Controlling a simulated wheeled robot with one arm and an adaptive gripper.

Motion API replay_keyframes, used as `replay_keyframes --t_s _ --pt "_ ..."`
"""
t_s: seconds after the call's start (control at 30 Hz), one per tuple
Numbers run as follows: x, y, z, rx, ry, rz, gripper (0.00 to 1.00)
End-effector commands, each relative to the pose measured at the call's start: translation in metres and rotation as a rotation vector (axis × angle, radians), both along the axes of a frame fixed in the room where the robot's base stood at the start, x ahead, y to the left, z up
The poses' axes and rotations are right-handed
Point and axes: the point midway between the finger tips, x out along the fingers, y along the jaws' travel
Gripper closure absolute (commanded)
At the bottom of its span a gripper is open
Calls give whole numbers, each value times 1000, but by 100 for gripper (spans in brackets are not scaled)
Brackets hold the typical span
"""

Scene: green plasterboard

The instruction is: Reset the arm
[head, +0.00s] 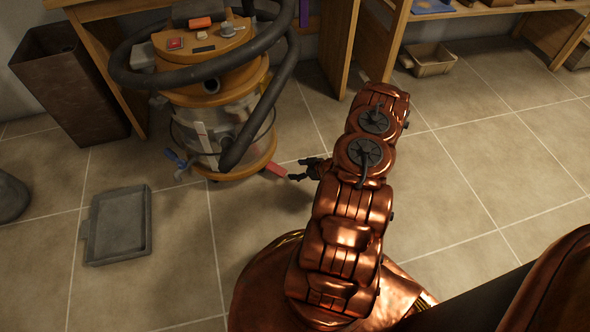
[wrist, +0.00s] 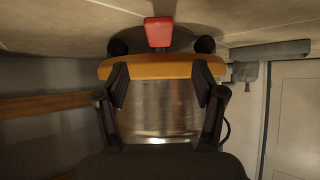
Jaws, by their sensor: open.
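My copper arm reaches forward over the tiled floor in the head view. My gripper (head: 298,172) is at its far end, low and just right of the vacuum cleaner (head: 262,162). In the wrist view my gripper (wrist: 163,92) is open, its dark fingers spread apart with nothing between them. Behind the fingers is the vacuum's orange base (wrist: 165,68) and metal-looking drum (wrist: 160,112). A red pedal-like part (wrist: 158,32) sticks out from the base; it also shows beside the gripper in the head view (head: 276,169). Whether a finger touches it I cannot tell.
A grey tray (head: 118,225) lies on the floor at left. A dark bin (head: 70,85) and wooden desk (head: 110,12) stand behind it. A wooden panel (head: 338,45) and a small basket (head: 432,60) are at the back. The floor at right is clear.

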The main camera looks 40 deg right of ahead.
Motion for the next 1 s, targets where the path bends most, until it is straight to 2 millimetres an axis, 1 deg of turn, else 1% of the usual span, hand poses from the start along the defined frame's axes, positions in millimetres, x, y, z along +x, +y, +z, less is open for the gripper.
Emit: replay_keyframes --t_s 0.5,0.57,0.63,0.67,0.77,0.87,0.9,0.97,1.0 --pt "0 0 0 0 0 0 31" --pt "1 -1 2 -3 3 0 31" --pt "4 -3 10 -14 15 -1 31" --pt "5 -5 14 -21 22 -1 31" --pt "16 -14 40 -61 56 -4 31" --pt "27 -25 70 -109 107 -14 31" --pt "32 -30 84 -131 125 -19 31" --pt "38 -35 103 -160 157 -28 31" --pt "42 -38 116 -178 175 -34 31"
